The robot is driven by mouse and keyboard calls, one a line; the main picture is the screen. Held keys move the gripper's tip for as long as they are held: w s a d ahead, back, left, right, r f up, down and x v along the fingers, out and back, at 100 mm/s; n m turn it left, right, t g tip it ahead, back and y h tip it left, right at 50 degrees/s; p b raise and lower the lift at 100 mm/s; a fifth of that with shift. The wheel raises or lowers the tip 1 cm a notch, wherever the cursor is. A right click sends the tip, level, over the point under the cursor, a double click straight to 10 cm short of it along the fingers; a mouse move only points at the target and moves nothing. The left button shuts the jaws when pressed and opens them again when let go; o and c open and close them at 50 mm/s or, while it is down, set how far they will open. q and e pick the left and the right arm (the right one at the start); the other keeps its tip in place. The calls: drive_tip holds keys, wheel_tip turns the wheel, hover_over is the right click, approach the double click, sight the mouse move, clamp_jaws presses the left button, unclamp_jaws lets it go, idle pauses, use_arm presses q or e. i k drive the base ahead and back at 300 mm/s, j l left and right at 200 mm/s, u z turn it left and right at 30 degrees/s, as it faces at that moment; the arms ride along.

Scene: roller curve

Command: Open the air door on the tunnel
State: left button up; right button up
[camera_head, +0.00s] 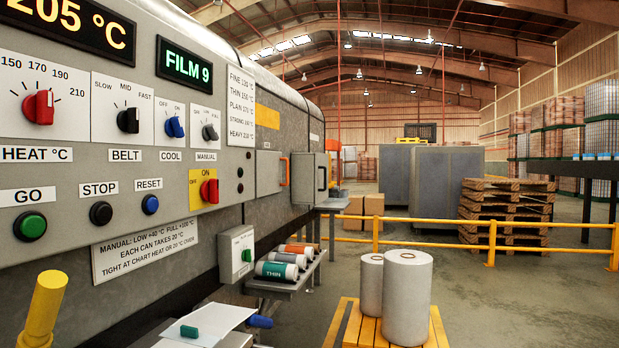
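The tunnel (180,150) is a long grey machine along the left, with a control panel facing me. A small grey door (269,174) with an upright orange handle (285,170) sits on its side past the panel, and it looks shut. No readable label shows which one is the air door, and I cannot tell whether the second one is open. Neither of my grippers is in view.
The panel has knobs, GO, STOP and RESET buttons, and displays reading 205 °C and FILM 9. Film rolls (278,271) lie on a side shelf below the doors. Large white rolls (407,297) stand on a yellow pallet (438,330). A yellow rail (550,224) crosses behind open floor.

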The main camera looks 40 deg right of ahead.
sight(268, 164)
drive_tip(key=z, duration=1.2)
drive_tip(key=u, duration=0.35)
drive_tip(key=i+l+u, duration=0.15)
drive_tip(key=u, duration=0.2)
drive_tip(key=i+l+u, duration=0.15)
drive_tip(key=l+u, duration=0.2)
drive_tip(key=i+l+u, duration=0.1)
drive_tip(key=u, duration=0.2)
drive_tip(key=i+l+u, duration=0.2)
drive_tip(key=l, duration=0.7)
drive_tip(key=i+l+u, duration=0.25)
drive_tip(key=l, duration=0.65)
drive_tip(key=l+u, duration=0.2)
drive_tip(key=l, duration=0.7)
drive_tip(key=k, duration=0.05)
